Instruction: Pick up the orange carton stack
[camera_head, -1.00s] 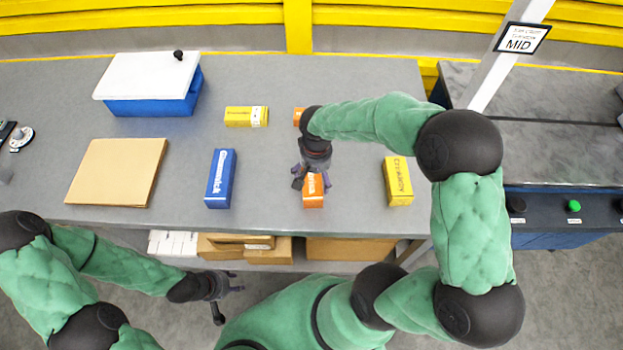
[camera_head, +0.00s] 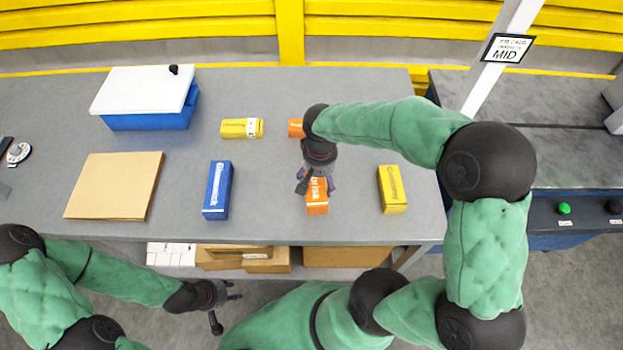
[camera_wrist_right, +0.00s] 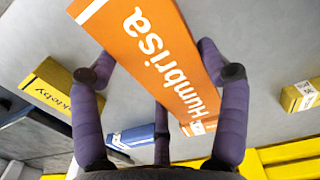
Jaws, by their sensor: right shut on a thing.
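The orange carton stack (camera_head: 317,203) is near the table's front, between a blue stack and a yellow stack. In the right wrist view its orange face (camera_wrist_right: 155,50) reads "Humbrisa" and fills the space between the fingers. My right gripper (camera_head: 317,184) points down over it from above and is shut on it, with purple fingers (camera_wrist_right: 165,85) on either side. The gripper hides the carton's far end in the head view. I cannot tell whether its underside touches the table. My left gripper (camera_head: 228,298) is empty, fingers spread, in front of the table's edge.
A blue stack (camera_head: 217,190) stands left and a yellow stack (camera_head: 392,189) right. Farther back lie another yellow stack (camera_head: 241,128) and a partly hidden orange one (camera_head: 296,128). A blue box with white lid (camera_head: 145,95) and brown cardboard (camera_head: 114,185) occupy the left. Grey table shows between.

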